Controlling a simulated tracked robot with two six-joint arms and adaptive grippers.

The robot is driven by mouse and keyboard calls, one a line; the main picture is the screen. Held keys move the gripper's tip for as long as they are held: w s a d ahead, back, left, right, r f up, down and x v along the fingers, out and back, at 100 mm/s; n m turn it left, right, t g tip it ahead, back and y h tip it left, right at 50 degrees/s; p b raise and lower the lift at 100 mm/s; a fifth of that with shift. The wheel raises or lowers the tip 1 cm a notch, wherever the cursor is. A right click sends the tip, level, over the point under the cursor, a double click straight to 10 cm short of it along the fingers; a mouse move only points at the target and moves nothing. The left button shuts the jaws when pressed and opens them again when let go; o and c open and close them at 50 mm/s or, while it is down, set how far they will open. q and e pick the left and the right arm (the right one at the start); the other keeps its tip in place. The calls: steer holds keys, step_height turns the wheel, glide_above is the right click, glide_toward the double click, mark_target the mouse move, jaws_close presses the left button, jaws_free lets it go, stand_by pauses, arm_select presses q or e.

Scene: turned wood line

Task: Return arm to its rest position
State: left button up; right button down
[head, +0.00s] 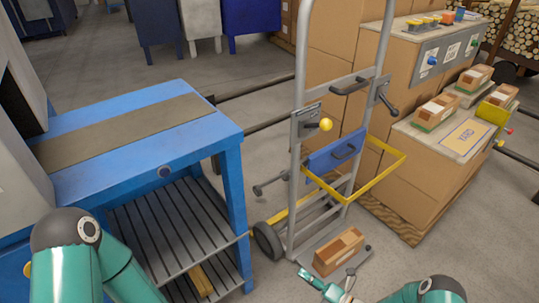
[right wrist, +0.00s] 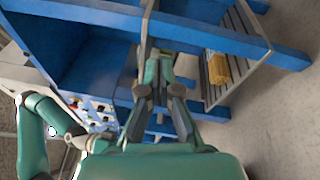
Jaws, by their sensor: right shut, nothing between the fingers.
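My right gripper (head: 338,286) is at the bottom edge of the head view, in front of the hand truck's base plate. It is shut and holds nothing. In the right wrist view, its closed fingers (right wrist: 165,62) point toward blue framework. My right arm (head: 428,291) enters from the bottom right of the head view. My left arm (head: 75,260) shows at the lower left, beside the blue workbench (head: 135,115). Its gripper is outside the head view.
A grey hand truck (head: 299,110) with a yellow frame stands in the middle, a wooden box (head: 340,250) on its base. Stacked cartons (head: 405,195) with smaller boxes on top fill the right.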

steer(key=s+a+r+n+g+y+p, duration=0.1)
steer(key=s+a+r+n+g+p, duration=0.35)
steer(key=r, duration=0.35)
steer(key=s+a+r+n+g+p, duration=0.4)
steer(key=s+r+n+g+p, duration=0.15)
steer(key=r, duration=0.25)
steer(key=s+d+r+n+g+h+p, duration=0.3)
steer(key=s+r+n+g+h+p, duration=0.35)
steer(key=s+n, duration=0.6)
steer(key=s+d+n+t+h+p, duration=0.2)
steer(key=s+d+n+t+h, duration=0.25)
steer(key=n, duration=0.75)
arm_select(q)
step_height(320, 180, up, 21)
arm_select(e)
steer(key=w+n, duration=0.1)
steer(key=w+d+n, duration=0.1)
steer(key=w+n, duration=0.1)
steer(key=w+d+n+t, duration=0.1)
steer(key=w, duration=0.1)
steer(key=shift+f+n+h, duration=0.1)
steer(key=shift+n+h, duration=0.15)
steer(key=shift+h, duration=0.15)
